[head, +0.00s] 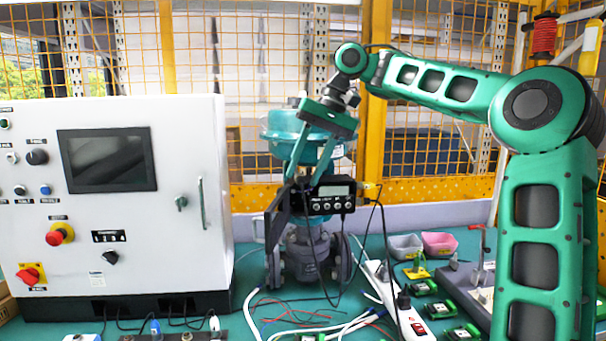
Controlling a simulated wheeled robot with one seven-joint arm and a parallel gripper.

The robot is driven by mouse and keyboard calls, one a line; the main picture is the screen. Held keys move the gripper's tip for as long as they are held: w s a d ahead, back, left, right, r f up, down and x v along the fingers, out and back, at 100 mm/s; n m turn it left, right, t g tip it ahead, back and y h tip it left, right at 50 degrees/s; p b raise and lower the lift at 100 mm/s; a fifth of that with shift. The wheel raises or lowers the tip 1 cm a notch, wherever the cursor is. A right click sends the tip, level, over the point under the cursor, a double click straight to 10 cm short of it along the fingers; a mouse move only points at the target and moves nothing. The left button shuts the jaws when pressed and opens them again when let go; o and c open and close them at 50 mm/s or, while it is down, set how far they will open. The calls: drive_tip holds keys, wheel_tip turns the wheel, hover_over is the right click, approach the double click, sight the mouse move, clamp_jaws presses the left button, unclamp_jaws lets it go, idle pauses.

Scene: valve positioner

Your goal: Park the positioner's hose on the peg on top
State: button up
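The positioner (331,198) is a black box with a small display and a row of buttons, mounted on the front of the teal valve (305,252). A thin black hose or cable (384,232) runs from its right side and down toward the bench; another thin dark line hangs below its left side. My gripper (308,178) points down in front of the valve, close above the positioner's upper left. Its green fingers overlap the teal valve parts, so whether they are apart or hold anything is unclear. I cannot make out the peg on top.
A white control cabinet (185,130) stands at left. A white power strip (397,305), loose cables and green circuit boards (440,309) lie on the green bench. A yellow mesh fence (260,45) is behind.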

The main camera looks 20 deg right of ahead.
drive_tip(key=shift+a+f, duration=0.1)
drive_tip(key=shift+f, duration=0.25)
clamp_jaws()
drive_tip(key=shift+s+a, duration=0.2)
drive_tip(key=shift+s, duration=0.9)
idle(1.1)
drive_tip(key=shift+s+a, duration=0.2)
drive_tip(key=shift+s, duration=0.7)
drive_tip(key=shift+s+a, duration=0.2)
drive_tip(key=shift+s, duration=0.7)
